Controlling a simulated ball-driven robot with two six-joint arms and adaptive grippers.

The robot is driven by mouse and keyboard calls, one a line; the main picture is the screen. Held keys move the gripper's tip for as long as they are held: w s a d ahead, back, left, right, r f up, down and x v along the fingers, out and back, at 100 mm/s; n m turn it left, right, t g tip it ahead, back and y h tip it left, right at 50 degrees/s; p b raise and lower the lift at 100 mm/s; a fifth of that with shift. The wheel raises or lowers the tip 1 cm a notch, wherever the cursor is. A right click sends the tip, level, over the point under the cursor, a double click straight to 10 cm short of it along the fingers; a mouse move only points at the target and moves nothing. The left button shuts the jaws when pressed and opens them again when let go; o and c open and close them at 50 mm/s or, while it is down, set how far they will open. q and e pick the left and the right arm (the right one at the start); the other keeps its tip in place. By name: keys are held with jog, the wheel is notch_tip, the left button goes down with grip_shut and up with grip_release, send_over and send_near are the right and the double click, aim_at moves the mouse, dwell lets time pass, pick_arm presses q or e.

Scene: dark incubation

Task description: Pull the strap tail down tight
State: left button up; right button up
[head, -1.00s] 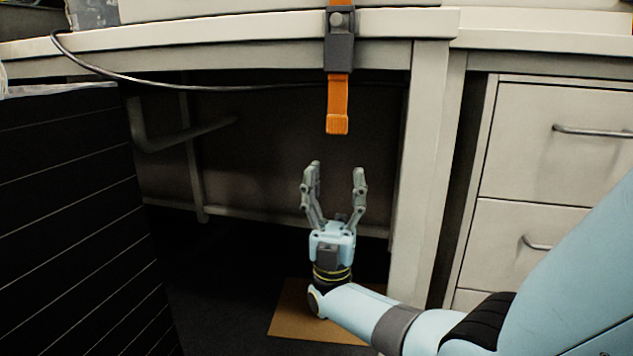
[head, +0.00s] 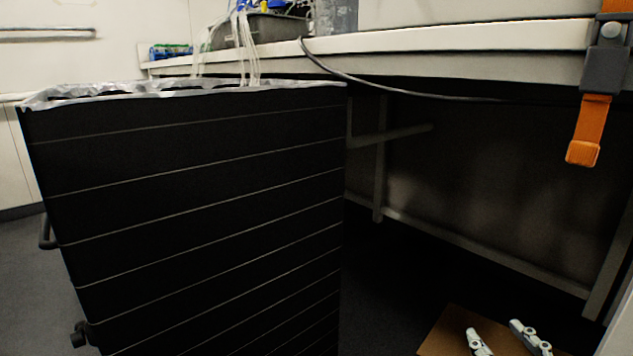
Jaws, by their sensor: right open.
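The orange strap tail (head: 590,128) hangs from a dark grey buckle (head: 606,68) on the bench's front edge, at the far right of the head view. Its folded end hangs free below the benchtop. My right gripper (head: 500,335) shows only by its two fingertips at the bottom right edge. They are apart with nothing between them, well below and to the left of the strap tail in the picture. The rest of that gripper is out of the frame. My left gripper is not in view.
A large black bin (head: 190,210) with a silvery liner fills the left and middle. A white bench (head: 470,45) runs across, with a thin cable (head: 385,85) sagging below its edge. A brown board (head: 440,340) lies on the dark floor under the bench.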

jog(key=s+f+m+g, duration=0.35)
jog(key=s+g, duration=0.75)
jog(key=s, duration=1.2)
pick_arm(q)
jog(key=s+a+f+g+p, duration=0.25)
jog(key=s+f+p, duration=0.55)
jog(key=p, duration=0.6)
pick_arm(e)
jog(key=s+d+f+g+h, duration=0.1)
jog(key=s+d+f+g, duration=0.1)
jog(key=s+f, duration=0.65)
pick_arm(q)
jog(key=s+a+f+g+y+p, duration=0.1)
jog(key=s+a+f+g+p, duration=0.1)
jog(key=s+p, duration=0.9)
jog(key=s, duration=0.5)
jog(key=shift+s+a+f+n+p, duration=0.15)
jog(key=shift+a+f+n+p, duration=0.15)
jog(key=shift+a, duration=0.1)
pick_arm(e)
jog(key=s+d+f+g, duration=0.2)
jog(key=s+f, duration=0.1)
jog(key=s, duration=1.2)
jog(key=shift+s+d+g, duration=0.15)
jog(key=shift+s+g, duration=0.25)
